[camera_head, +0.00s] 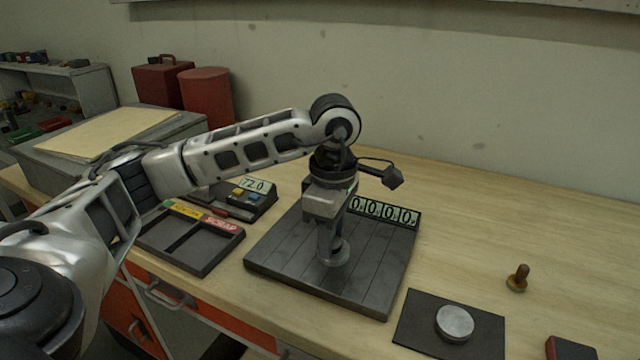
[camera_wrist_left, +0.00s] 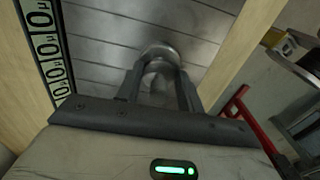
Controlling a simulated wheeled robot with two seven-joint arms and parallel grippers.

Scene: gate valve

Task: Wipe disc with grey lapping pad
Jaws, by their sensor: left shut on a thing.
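My left gripper (camera_head: 331,240) points down over the dark slatted plate (camera_head: 285,262). It is shut on a grey piece with a round base and a narrower stem, which looks like the grey lapping pad (camera_wrist_left: 160,50). The pad's base is low over the plate; I cannot tell whether it touches. The fingers partly hide the stem. A silver round disc (camera_head: 455,322) lies on a black mat (camera_head: 418,318) at the front right, apart from the gripper. My right gripper is not in view.
A brown knob with a greenish base (camera_head: 518,278) stands right of the plate. A red-and-black block (camera_head: 570,348) is at the front edge. A counter (camera_head: 385,212) reading zeros stands behind the plate. A divided scrap tray (camera_head: 190,238) lies left. The back right tabletop is clear.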

